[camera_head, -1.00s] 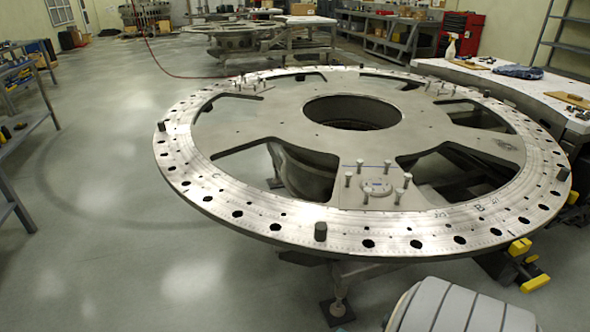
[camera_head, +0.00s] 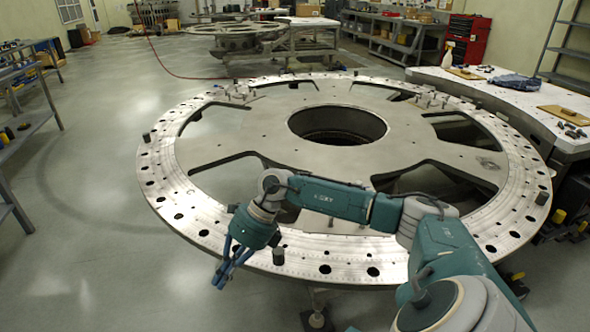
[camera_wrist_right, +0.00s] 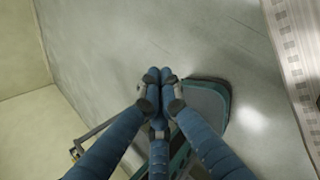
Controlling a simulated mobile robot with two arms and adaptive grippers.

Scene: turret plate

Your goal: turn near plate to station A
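The near plate (camera_head: 350,257) is a large round silver turret plate with a perforated rim, spokes and a central hole. Dark upright pegs stand on its rim; one peg (camera_head: 278,256) is at the near edge and another (camera_head: 542,198) at the right. My right arm covers part of the near spoke and rim. My right gripper (camera_head: 225,274) hangs just outside the near-left rim, left of the near peg and apart from it. In the wrist view its blue fingers (camera_wrist_right: 160,76) meet at the tips, shut and empty. My left gripper is not in view. No station A label is readable.
A white-topped bench (camera_head: 500,97) with tools stands close behind the plate's right side. A metal shelf (camera_head: 22,133) stands at the left. Another round plate (camera_head: 235,29) is at the back. The floor left of the plate is clear.

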